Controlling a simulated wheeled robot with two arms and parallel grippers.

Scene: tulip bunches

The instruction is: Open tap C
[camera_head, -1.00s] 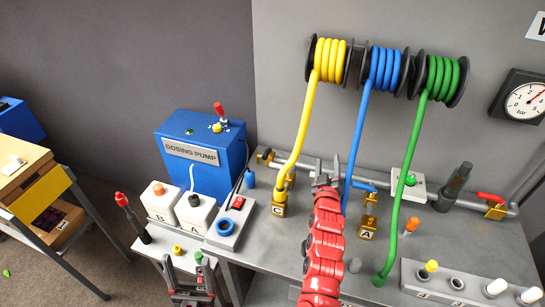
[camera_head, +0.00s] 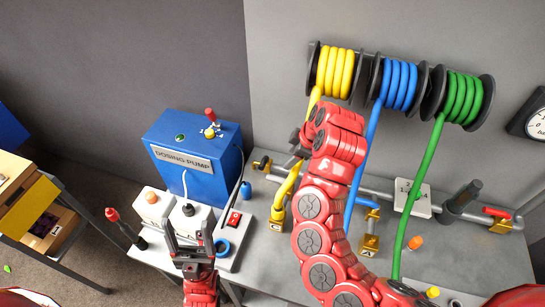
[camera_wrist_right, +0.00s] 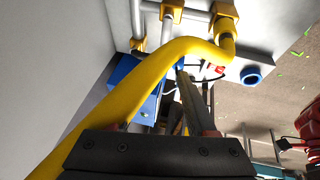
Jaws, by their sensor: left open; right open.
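Tap C is a brass fitting (camera_head: 277,221) with a small letter plate on the bench, at the lower end of the yellow hose (camera_head: 290,183). My right gripper (camera_head: 298,141) is raised above and behind it, beside the yellow hose; the red arm partly hides it. In the right wrist view, the yellow hose (camera_wrist_right: 120,98) crosses close in front of the open fingers and covers part of them; a brass fitting (camera_wrist_right: 226,45) is at the hose's end. I cannot make out the tap's handle. My left gripper (camera_head: 188,240) is open and empty, low at the bench's left.
Yellow, blue (camera_head: 398,85) and green (camera_head: 462,98) hose reels hang on the wall. A pipe (camera_head: 345,187) runs along the back; another brass tap (camera_head: 369,245) is right.

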